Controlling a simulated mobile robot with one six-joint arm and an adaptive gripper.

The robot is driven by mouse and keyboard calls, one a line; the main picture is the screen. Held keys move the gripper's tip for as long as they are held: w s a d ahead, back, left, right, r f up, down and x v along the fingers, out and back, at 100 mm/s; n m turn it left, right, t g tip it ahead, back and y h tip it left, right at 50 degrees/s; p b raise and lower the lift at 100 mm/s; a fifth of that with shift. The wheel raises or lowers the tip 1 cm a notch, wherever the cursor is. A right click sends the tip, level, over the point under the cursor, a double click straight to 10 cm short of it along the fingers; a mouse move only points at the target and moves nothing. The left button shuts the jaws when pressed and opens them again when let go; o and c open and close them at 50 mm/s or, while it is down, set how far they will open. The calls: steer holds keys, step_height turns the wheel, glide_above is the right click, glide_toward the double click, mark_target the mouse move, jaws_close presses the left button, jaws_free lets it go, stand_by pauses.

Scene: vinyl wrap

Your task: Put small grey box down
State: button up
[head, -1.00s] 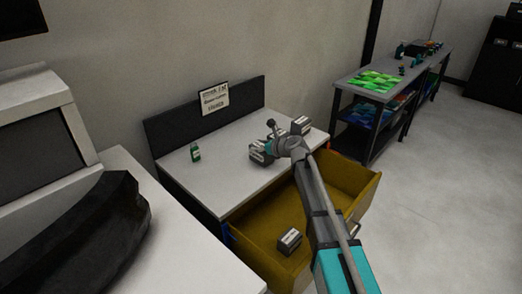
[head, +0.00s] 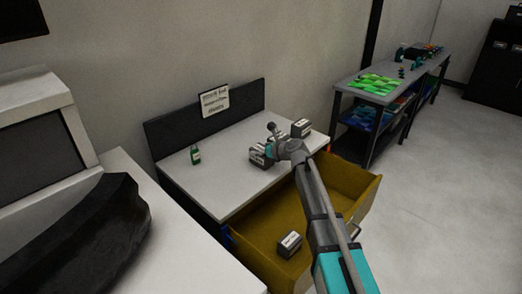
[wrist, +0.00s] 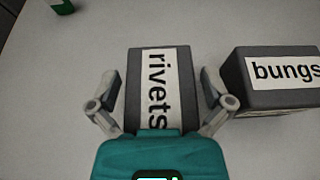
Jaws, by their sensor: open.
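A small grey box labelled "rivets" (wrist: 138,88) stands on the white tabletop between the fingers of my gripper (wrist: 160,95). The fingers are apart, with a gap on each side of the box in the wrist view. In the head view my gripper (head: 268,150) is low over the table's right part, and the rivets box (head: 257,158) is partly hidden by it. A second grey box labelled "bungs" (wrist: 275,97) stands just right of the gripper in the wrist view. One grey box (head: 301,127) shows behind the gripper in the head view.
A green bottle (head: 195,154) stands on the white table (head: 225,180) to the left. Below, a yellow drawer (head: 350,190) is open with another grey box (head: 289,244) inside. A sign (head: 215,100) leans at the back panel. The tabletop's middle is clear.

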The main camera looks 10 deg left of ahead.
steer(key=shift+r, duration=0.2)
steer(key=p+v, duration=0.4)
steer(key=v, duration=0.8)
steer(key=shift+p, duration=0.4)
steer(key=shift+d+f, duration=0.1)
steer(key=shift+f, duration=0.05)
steer(key=s+d+f+n+g+h, duration=0.1)
steer(key=s+d+f+n+h, duration=0.2)
steer(key=s+d+n, duration=0.3)
steer(key=s+d+f+n+g+h, duration=0.2)
steer(key=s+d+f+n, duration=0.2)
steer(key=d+n, duration=0.3)
steer(key=s+d+f+n+g+h, duration=0.2)
steer(key=s+d+f+n+h, duration=0.1)
steer(key=s+d+n, duration=0.3)
steer(key=shift+s+d+f+n+h, duration=0.15)
steer(key=shift+s+d+f, duration=0.05)
steer(key=shift+s+d, duration=0.3)
steer(key=shift+s+d+f+n+h, duration=0.15)
steer(key=shift+s+d, duration=0.2)
steer(key=shift+d, duration=0.15)
steer(key=s+d+n+g+h, duration=0.2)
steer(key=s+d+n, duration=0.2)
steer(key=s+d, duration=0.1)
steer(key=shift+s+d+f+n+h, duration=0.3)
steer(key=shift+d+f+h, duration=0.1)
steer(key=shift+d, duration=0.4)
